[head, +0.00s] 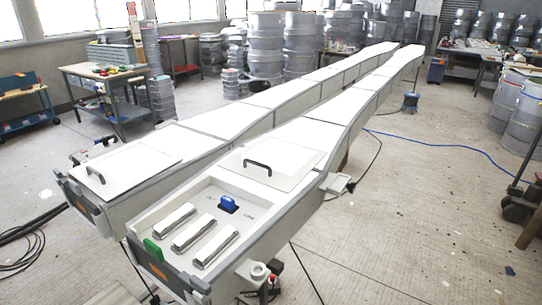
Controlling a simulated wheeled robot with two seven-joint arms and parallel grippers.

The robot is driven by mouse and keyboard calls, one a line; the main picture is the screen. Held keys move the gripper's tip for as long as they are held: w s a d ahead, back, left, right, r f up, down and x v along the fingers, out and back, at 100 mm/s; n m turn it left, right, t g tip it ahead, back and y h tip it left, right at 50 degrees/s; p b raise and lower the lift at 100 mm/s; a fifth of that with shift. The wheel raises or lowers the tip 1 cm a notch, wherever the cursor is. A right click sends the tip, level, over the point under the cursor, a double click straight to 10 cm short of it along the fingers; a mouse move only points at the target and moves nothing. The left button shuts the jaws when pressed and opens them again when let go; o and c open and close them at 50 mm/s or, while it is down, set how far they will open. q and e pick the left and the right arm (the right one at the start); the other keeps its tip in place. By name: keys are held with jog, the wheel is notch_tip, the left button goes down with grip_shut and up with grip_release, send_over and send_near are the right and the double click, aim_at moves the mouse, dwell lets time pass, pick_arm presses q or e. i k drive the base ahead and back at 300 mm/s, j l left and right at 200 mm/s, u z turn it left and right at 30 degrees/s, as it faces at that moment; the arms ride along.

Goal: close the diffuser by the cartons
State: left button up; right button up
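I cannot make out anything that is clearly a diffuser or cartons. Two long white moulds run away from me side by side. The right mould (310,135) has an open recess at its near end. Three silver bars (191,233) lie in the recess beside a small blue-handled piece (228,204). A white panel with a black handle (285,150) lies just behind the recess. The left mould (200,140) has a similar handled panel (125,162) over its near end. Neither of my grippers is in view.
A green block (153,251) sits on the right mould's near rim. A workbench (100,76) with small items stands at the left. Stacked grey drums (265,45) stand behind. A blue cable (440,145) crosses the right floor, which is mostly clear. Dark cables lie at lower left.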

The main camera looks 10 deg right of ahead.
aim_at(280, 164)
jog(key=i+l+u, duration=0.6)
jog(key=l, duration=0.3)
jog(key=i+l+u, duration=0.2)
jog(key=l, duration=0.15)
jog(key=i+l+u, duration=0.2)
jog(key=l, duration=0.15)
